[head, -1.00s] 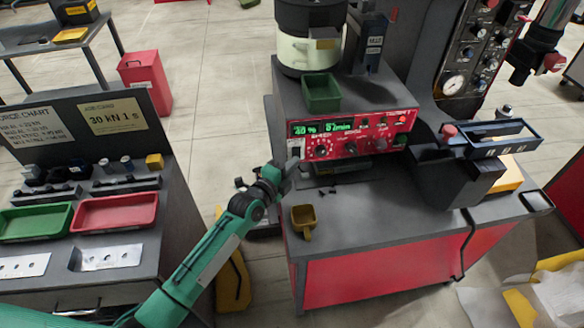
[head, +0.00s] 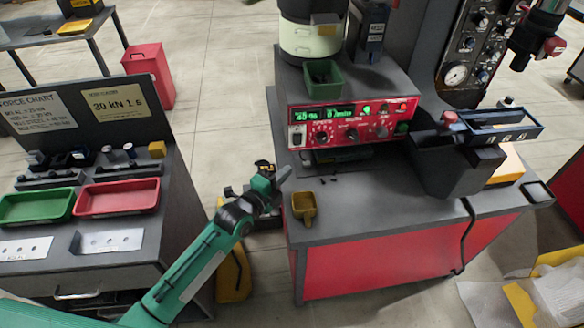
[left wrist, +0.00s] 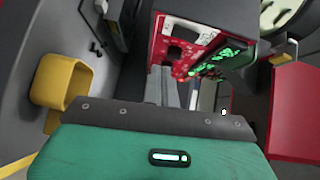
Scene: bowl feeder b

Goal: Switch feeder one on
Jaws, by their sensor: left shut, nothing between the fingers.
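The feeder's control panel (head: 350,122) is red with lit green displays and several knobs. Its rocker switch (head: 297,136) is at the panel's left end and is uncovered in the head view; its exact position is too small to tell. The panel also shows in the left wrist view (left wrist: 178,48), ahead of the fingers. My left gripper (head: 282,176) is shut and empty, below and left of the switch and apart from the panel. The feeder bowl (head: 311,38) stands on top of the unit. My right gripper is not in view.
A yellow scoop cup (head: 304,206) stands on the bench just right of my gripper. A green bin (head: 322,84) sits above the panel. A blue-framed fixture (head: 490,132) juts out at the right. Red and green trays (head: 118,196) lie on the left bench.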

